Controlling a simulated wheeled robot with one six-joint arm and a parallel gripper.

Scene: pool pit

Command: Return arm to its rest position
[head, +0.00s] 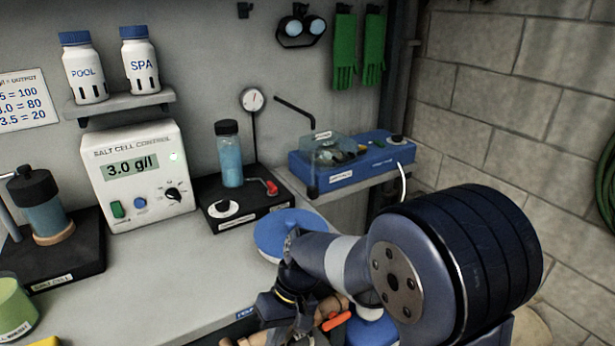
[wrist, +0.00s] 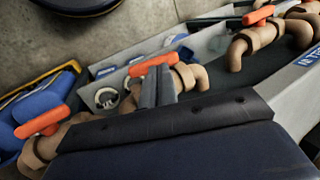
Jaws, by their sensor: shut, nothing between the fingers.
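My gripper is shut and empty; its two grey fingers stand together in the wrist view (wrist: 157,86). In the head view my arm reaches in from the lower right, and the dark gripper end (head: 282,304) is low at the front edge of the bench, partly hidden by my own arm. Behind the fingers in the wrist view is a tan pipe valve with an orange handle (wrist: 153,63). I cannot tell whether the fingers touch it. Another orange-handled valve (wrist: 42,121) is at the left and one (wrist: 258,15) at the upper right.
A salt cell control box (head: 138,178) reading 3.0 g/l stands on the grey bench (head: 150,285). A black stand with a blue vial (head: 229,160) is beside it. A blue device (head: 352,160) sits on a shelf at the right. A block wall (head: 510,90) bounds the right side.

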